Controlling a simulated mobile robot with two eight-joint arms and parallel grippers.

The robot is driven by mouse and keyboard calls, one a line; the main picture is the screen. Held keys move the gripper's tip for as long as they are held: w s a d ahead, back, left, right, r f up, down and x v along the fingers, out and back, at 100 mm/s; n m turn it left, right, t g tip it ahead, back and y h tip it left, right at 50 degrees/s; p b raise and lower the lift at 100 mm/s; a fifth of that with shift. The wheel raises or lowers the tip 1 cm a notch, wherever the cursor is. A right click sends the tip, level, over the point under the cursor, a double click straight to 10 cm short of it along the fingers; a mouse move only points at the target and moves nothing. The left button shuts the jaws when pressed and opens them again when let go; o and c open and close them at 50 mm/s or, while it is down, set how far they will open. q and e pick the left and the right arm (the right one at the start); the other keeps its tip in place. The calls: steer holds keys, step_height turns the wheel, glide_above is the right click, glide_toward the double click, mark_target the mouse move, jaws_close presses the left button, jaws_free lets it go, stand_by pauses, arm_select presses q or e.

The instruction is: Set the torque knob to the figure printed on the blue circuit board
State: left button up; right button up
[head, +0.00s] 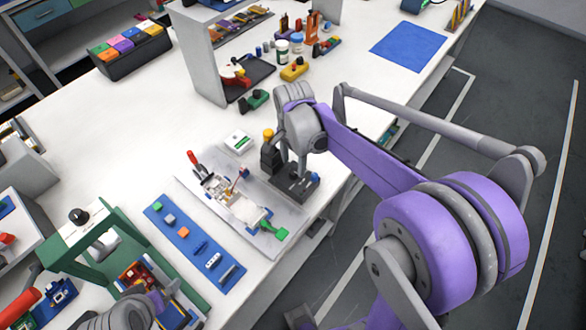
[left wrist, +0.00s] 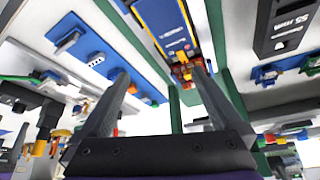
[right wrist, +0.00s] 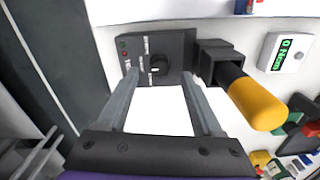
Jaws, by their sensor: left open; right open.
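A dark control box (right wrist: 180,50) carries a round black knob (right wrist: 158,67) with small white marks. The knob shows just beyond and between the open fingers of my right gripper (right wrist: 160,82); contact cannot be told. In the head view my right gripper (head: 297,176) hangs over this box (head: 306,190). A white display box (right wrist: 290,52) reads "0 Ncm" in green. In the left wrist view a blue board with yellow edges (left wrist: 162,18) and red and yellow parts lies beyond my open, empty left gripper (left wrist: 165,75). Any figure on it is unreadable.
A yellow-handled tool (right wrist: 256,103) stands in a black holder beside the knob box. A blue strip with small parts (head: 195,245) and a green stand (head: 95,245) are farther left.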

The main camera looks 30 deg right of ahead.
mark_target(293, 171)
steer(key=shift+f, duration=1.95)
jaws_close()
